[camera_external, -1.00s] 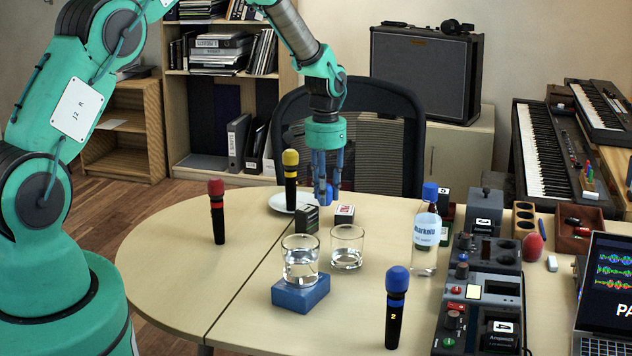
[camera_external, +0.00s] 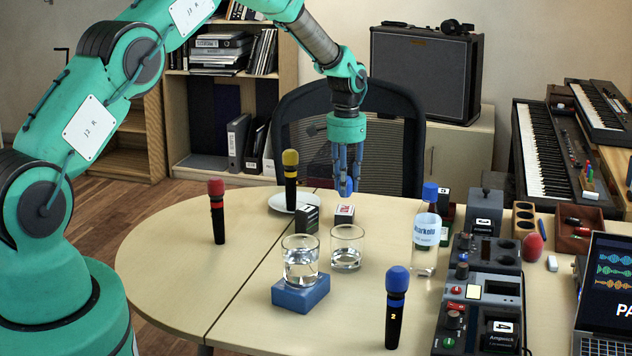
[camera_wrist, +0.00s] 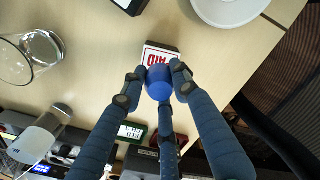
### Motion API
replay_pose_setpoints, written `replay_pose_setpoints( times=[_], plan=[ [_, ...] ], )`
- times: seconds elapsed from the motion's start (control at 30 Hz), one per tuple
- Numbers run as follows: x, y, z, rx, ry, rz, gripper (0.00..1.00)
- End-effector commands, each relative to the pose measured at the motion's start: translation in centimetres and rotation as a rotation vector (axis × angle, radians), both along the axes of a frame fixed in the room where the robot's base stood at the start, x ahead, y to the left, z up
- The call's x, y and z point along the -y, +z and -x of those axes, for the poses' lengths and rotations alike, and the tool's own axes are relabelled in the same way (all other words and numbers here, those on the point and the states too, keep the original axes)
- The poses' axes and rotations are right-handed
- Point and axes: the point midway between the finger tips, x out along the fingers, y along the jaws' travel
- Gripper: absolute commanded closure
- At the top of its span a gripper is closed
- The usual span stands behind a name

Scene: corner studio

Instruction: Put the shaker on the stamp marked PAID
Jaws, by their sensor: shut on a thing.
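The shaker (camera_external: 346,188) is a small blue rounded piece. It also shows in the wrist view (camera_wrist: 159,83), between the fingers. My gripper (camera_external: 345,180) is shut on it and points down. The stamp marked PAID (camera_external: 344,214) is a small block with a white and red label, on the table just below the shaker in the outside view. In the wrist view the stamp (camera_wrist: 160,50) is upside down and partly hidden behind the shaker, so its first letter is covered. I cannot tell the exact gap between them.
A dark stamp (camera_external: 307,217) stands left of the PAID stamp. Two glasses, one (camera_external: 346,250) near and one on a blue block (camera_external: 300,295), stand in front. A bottle (camera_external: 426,240) is to the right. A white plate (camera_external: 283,203) with a yellow-topped microphone (camera_external: 290,180) is behind left.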

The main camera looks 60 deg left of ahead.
Motion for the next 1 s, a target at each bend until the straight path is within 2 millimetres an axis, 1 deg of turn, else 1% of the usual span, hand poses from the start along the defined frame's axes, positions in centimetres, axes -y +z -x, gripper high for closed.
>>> replay_pose_setpoints(
  times=[0.17, 0.3, 0.47, 0.93, 0.97, 1.0],
  plan=[
    [0.0, -0.6, 0.1, -0.002, 0.0, 0.001, 0.95],
    [0.1, -2.2, 0.1, -0.004, 0.0, 0.001, 0.95],
    [0.0, -3.5, 0.0, 0.0, 0.0, 0.0, 0.95],
    [0.0, -3.9, 0.1, -0.001, 0.0, 0.0, 0.95],
    [0.0, -3.8, 0.1, 0.0, 0.0, 0.0, 0.65],
    [0.0, -3.8, 0.1, 0.0, 0.0, 0.0, 0.57]
  ],
)
